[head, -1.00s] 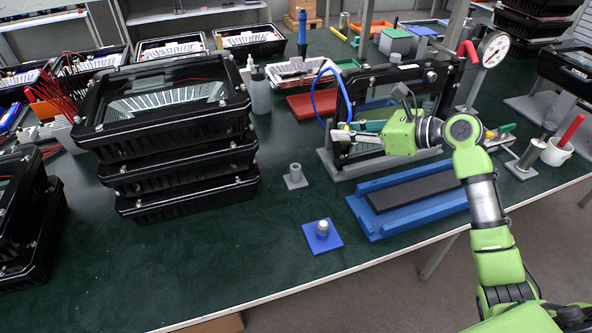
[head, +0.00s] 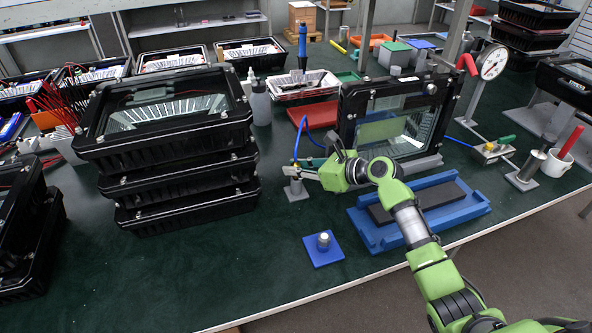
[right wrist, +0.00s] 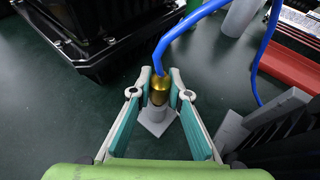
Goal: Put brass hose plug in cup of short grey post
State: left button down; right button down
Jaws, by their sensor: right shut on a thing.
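The brass hose plug (right wrist: 160,88) is on the end of a blue hose (right wrist: 186,28), which also shows in the head view (head: 298,140). My right gripper (right wrist: 160,97) is shut on the plug, one finger on each side. The short grey post (head: 295,188) stands on a square base on the green table, at my right fingertips (head: 298,171). In the right wrist view the post (right wrist: 157,118) shows just below the plug. Its cup is hidden by the plug, so I cannot tell whether the plug's end is in it or above it. My left gripper is not in view.
Stacked black housings (head: 180,160) stand left of the post. A blue plate (head: 323,251) with a small metal peg lies in front. A blue tray with a dark pad (head: 465,213) lies right, before an upright housing (head: 345,125).

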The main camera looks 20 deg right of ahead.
jog(key=shift+f, duration=0.4)
jog(key=shift+f, duration=0.15)
jog(key=c, duration=1.9)
grip_release()
jog(key=shift+s+d+r, duration=0.1)
jog(key=shift+r, duration=0.1)
jog(key=v, duration=1.1)
jog(key=shift+s+d+r, duration=0.15)
jog(key=shift+s+d, duration=0.05)
jog(key=shift+s, duration=0.05)
jog(key=shift+p, duration=0.3)
